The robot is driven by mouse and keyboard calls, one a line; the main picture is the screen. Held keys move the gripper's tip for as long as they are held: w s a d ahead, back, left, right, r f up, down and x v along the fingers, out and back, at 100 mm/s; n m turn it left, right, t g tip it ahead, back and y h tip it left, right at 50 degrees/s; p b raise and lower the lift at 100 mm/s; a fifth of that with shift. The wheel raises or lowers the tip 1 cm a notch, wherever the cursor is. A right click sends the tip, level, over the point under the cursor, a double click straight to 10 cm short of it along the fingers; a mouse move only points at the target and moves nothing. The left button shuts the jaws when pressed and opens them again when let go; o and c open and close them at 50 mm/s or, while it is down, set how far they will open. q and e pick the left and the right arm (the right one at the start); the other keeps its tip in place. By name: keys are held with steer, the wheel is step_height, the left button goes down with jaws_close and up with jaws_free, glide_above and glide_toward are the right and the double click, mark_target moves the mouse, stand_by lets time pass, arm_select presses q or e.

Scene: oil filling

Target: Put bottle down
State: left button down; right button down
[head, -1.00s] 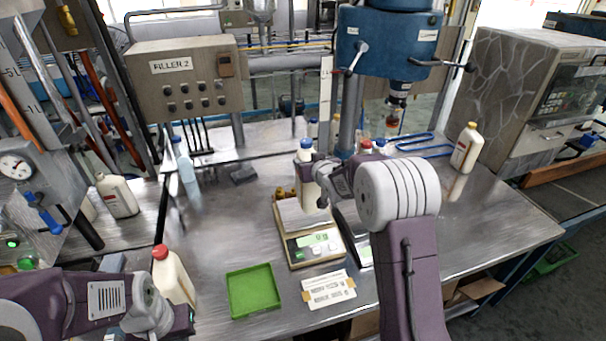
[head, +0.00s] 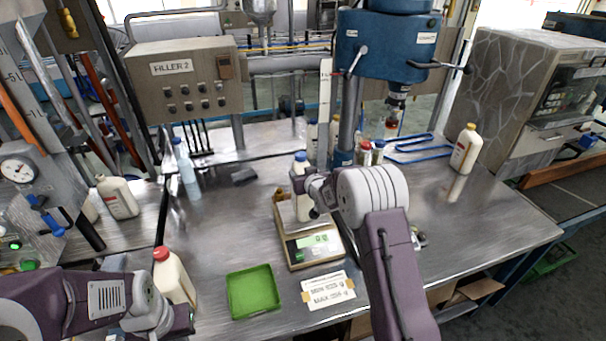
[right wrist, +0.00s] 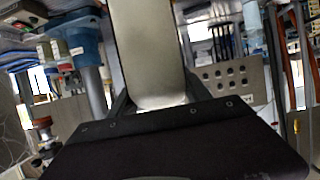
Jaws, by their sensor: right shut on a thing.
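A pale bottle with a blue cap (head: 300,184) stands upright over the pan of the weighing scale (head: 314,243). I cannot tell whether its base touches the pan. My right gripper (head: 312,190) is shut on this bottle from the right, and its wrist partly hides it. In the right wrist view the bottle's pale body (right wrist: 145,55) fills the space between the fingers. My left gripper (head: 182,322) is at the lower left, beside a cream bottle with a red cap (head: 173,277). Its fingers are too unclear to judge.
An empty green tray (head: 253,291) and a taped paper label (head: 328,291) lie in front of the scale. A blue filler column (head: 385,45) stands behind. A yellow-capped bottle (head: 466,150) stands at the right. The table's right front is clear.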

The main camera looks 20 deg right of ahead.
steer(key=c, duration=0.9)
jaws_free()
steer(key=shift+f, duration=0.2)
steer(key=o, duration=0.4)
steer(key=shift+r, duration=0.1)
steer(key=b+v, duration=0.2)
steer(key=v, duration=1)
steer(key=s+f+g, duration=0.4)
steer(key=s, duration=0.5)
steer(key=s+a+f+g, duration=0.1)
steer(key=s+f+g, duration=0.3)
steer(key=s, duration=0.6)
steer(key=s+a+f+g, duration=0.1)
steer(key=s+f+g, duration=0.3)
steer(key=s, duration=0.6)
steer(key=shift+s+a+f+m, duration=0.15)
steer(key=shift+s+a+m, duration=0.05)
steer(key=shift+s+m, duration=0.1)
